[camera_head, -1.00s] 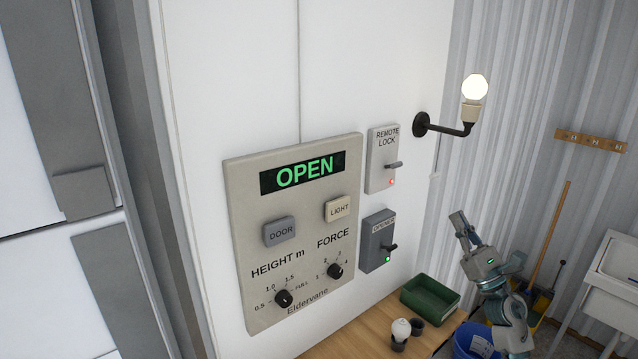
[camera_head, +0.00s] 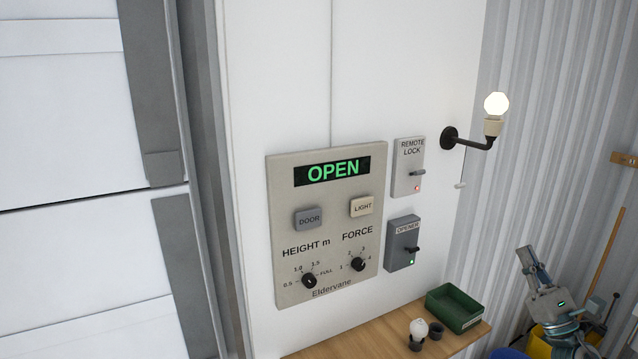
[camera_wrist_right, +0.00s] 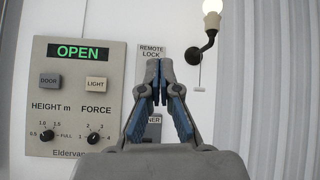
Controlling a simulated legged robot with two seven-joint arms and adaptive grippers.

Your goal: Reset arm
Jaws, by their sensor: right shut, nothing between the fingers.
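My right gripper (camera_head: 527,258) is at the lower right of the head view, raised in front of the corrugated wall and apart from the control panel. In the right wrist view its fingers (camera_wrist_right: 159,70) are shut with nothing between them and partly cover the opener box. The beige control panel (camera_head: 378,170) on the white wall reads OPEN in green and bears DOOR and LIGHT buttons and two knobs; it also shows in the right wrist view (camera_wrist_right: 75,85). My left gripper is not in view.
The remote lock box (camera_head: 408,165) has a red light, and the opener box (camera_head: 403,243) a green one. A lit bulb (camera_head: 496,104) sits on a wall bracket. A wooden bench (camera_head: 340,347) holds a green bin (camera_head: 455,307) and a loose bulb (camera_head: 418,328). A large door is at left.

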